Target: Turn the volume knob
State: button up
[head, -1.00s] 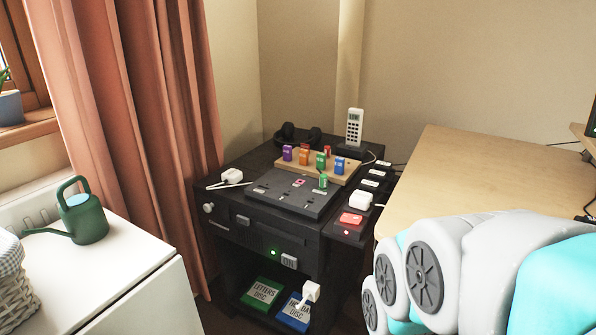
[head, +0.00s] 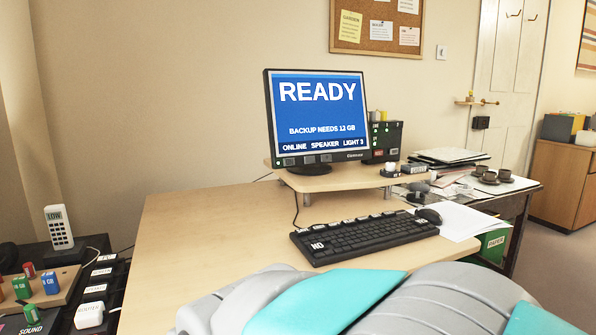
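I cannot make out a volume knob in the head view now. A dark monitor (head: 318,115) stands on a small wooden riser on the desk. Its blue screen reads "READY", "BACKUP NEEDS 12 GB" and "ONLINE SPEAKER LIGHT 3". Small buttons line its lower bezel. A dark box (head: 385,140) with small controls stands right of the monitor, too small to read in full. My arm crosses the bottom of the view in grey and teal. My gripper is not in view.
The wooden desk (head: 190,225) is bare on its left. A keyboard (head: 365,236), mouse (head: 429,215) and papers lie on its right. A dark cabinet at left bears a white phone (head: 58,228), coloured blocks and a white router (head: 89,315). A side table (head: 515,210) holds cups.

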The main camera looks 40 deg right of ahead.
aim_at(390, 166)
jog(key=z, duration=1.9)
